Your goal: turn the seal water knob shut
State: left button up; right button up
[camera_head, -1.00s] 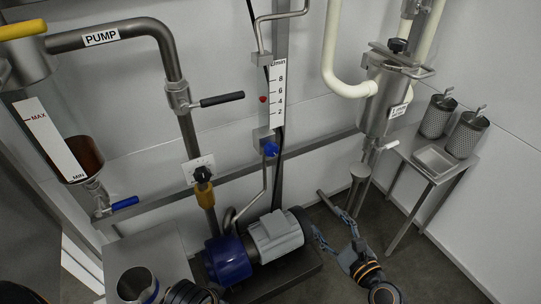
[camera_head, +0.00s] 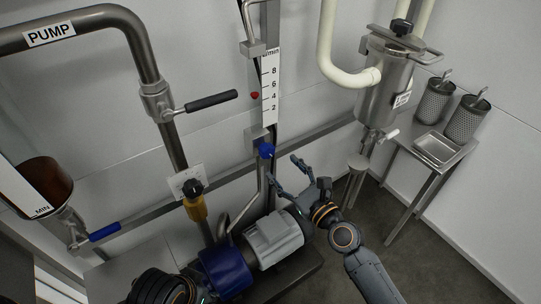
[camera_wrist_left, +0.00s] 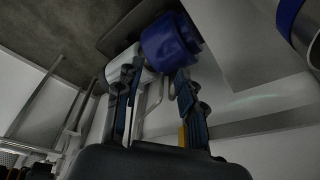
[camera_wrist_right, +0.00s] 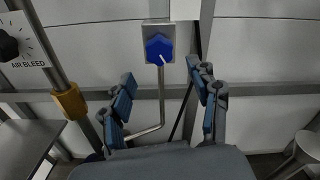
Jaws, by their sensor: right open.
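The blue seal water knob (camera_head: 266,151) sits on a grey block at the foot of the flow scale. It also shows in the right wrist view (camera_wrist_right: 159,48), with a pale mark on its lower right. My right gripper (camera_head: 284,170) is open and empty, below and to the right of the knob, fingers pointing towards it. In the right wrist view the knob lies beyond the gap between the spread fingers, apart from them. My left gripper (camera_wrist_left: 160,70) is open in the left wrist view. Its jaws are unclear in the head view, where the left arm shows at the bottom.
A thin pipe (camera_wrist_right: 178,105) runs down from the knob's block. The pump motor (camera_head: 273,238) stands below. A black air bleed knob (camera_head: 192,188) is to the left, and a black-handled valve (camera_head: 211,101) above it. A side table (camera_head: 438,150) with canisters stands right.

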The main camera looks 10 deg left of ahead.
aim_at(270, 155)
jog(key=b+x, duration=0.1)
jog(key=x, duration=0.5)
jog(key=shift+w+a, duration=0.3)
pick_arm(q)
jog(key=shift+s, duration=0.15)
pick_arm(e)
jog(key=c, duration=1.2)
pick_arm(q)
jog(key=shift+f, duration=0.1)
